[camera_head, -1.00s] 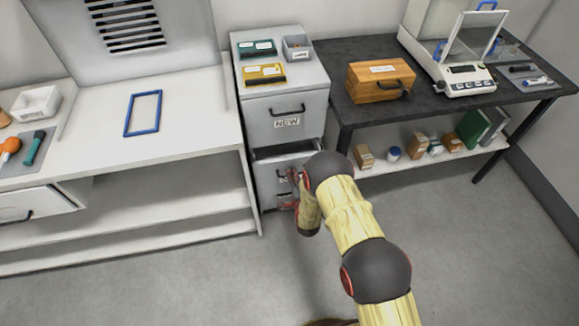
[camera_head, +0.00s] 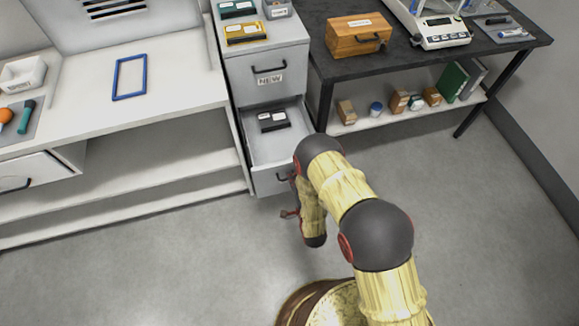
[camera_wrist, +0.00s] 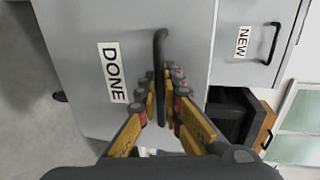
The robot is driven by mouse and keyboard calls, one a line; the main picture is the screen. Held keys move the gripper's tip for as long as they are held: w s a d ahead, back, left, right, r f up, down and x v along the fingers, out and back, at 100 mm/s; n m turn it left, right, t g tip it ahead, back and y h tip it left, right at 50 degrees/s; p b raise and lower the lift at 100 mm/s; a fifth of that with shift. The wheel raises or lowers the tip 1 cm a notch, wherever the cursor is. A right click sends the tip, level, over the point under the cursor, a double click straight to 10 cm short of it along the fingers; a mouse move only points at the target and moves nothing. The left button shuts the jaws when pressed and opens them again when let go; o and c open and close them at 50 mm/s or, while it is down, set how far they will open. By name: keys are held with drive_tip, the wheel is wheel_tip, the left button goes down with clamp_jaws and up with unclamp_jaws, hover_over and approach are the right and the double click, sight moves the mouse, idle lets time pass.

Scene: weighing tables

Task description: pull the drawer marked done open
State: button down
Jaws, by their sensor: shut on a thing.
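The lower drawer (camera_head: 285,148) of the grey cabinet stands well out, with a black item (camera_head: 273,121) with white labels lying inside it. In the wrist view the front of this drawer (camera_wrist: 80,45) carries the label DONE (camera_wrist: 112,72). Its dark bar handle (camera_wrist: 160,45) lies between the fingers of my gripper (camera_wrist: 168,85), which is shut on it. In the head view my gripper (camera_head: 290,198) is at the drawer's front, partly hidden by my arm.
The upper drawer marked NEW (camera_head: 269,80) is closed. Green and yellow boxes (camera_head: 245,33) lie on the cabinet top. A white bench (camera_head: 180,85) stands left and a black table (camera_head: 400,62) right. The floor (camera_head: 180,265) in front is clear.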

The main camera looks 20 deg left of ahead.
drive_tip(key=shift+v, duration=0.85)
drive_tip(key=shift+f, duration=0.25)
drive_tip(key=c, duration=2.3)
unclamp_jaws()
drive_tip(key=v, duration=1.2)
